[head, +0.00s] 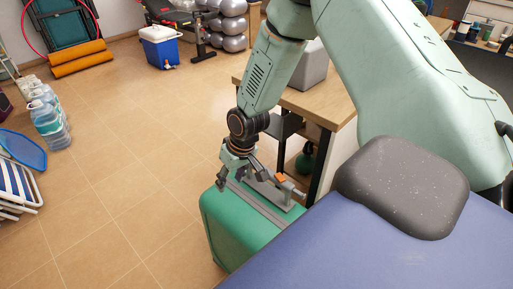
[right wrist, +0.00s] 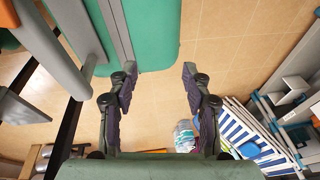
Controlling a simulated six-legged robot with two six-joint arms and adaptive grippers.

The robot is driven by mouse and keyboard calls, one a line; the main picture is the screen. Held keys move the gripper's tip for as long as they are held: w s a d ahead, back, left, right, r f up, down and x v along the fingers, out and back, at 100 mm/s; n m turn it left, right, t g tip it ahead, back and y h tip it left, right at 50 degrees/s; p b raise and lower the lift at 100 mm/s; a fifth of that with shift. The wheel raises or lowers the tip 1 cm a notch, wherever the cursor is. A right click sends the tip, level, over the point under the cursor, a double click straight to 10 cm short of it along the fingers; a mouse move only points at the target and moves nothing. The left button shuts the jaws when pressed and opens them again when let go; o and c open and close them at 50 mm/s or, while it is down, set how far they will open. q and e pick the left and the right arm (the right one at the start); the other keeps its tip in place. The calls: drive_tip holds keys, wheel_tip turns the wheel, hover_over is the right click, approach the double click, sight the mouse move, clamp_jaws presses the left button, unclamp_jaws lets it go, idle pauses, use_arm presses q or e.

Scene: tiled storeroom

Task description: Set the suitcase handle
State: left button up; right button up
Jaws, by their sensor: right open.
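A green suitcase (head: 222,232) stands on the tiled floor beside a blue surface. Grey parts with a grey bar (head: 285,181) and an orange piece are on its top; I cannot tell which part is the handle. My right gripper (head: 243,181) is open, over the suitcase top beside these grey parts. In the right wrist view the green suitcase (right wrist: 155,35) is at the top, with grey bars at the left. The open fingers (right wrist: 140,72) hold nothing there; whether the left finger touches a grey bar is unclear. My left gripper is not in view.
A blue padded surface (head: 350,265) with a dark grey cushion-like thing (head: 405,185) is close at the right. A wooden table (head: 325,103) stands behind the suitcase. Water bottles (head: 48,122) and a blue cooler (head: 160,47) stand farther off. The floor left of the suitcase is clear.

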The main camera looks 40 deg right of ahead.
sight(258, 163)
drive_tip(key=d+r, duration=0.2)
drive_tip(key=d, duration=0.1)
drive_tip(key=w+d+r+g+h+b, duration=0.1)
drive_tip(key=d, duration=0.3)
drive_tip(key=w+d+r+n+g, duration=0.1)
drive_tip(key=d+r, duration=0.1)
drive_tip(key=d, duration=0.2)
drive_tip(key=shift+r+b, duration=0.3)
drive_tip(key=shift+b, duration=0.05)
drive_tip(key=shift+d+g, duration=0.2)
drive_tip(key=shift+g, duration=0.1)
drive_tip(key=shift+s+d+f, duration=0.1)
drive_tip(key=shift+f, duration=0.15)
wheel_tip(258, 163, down, 7)
drive_tip(key=b, duration=0.3)
drive_tip(key=shift+f+b, duration=0.1)
drive_tip(key=shift+b, duration=0.2)
drive_tip(key=shift+c, duration=0.3)
clamp_jaws()
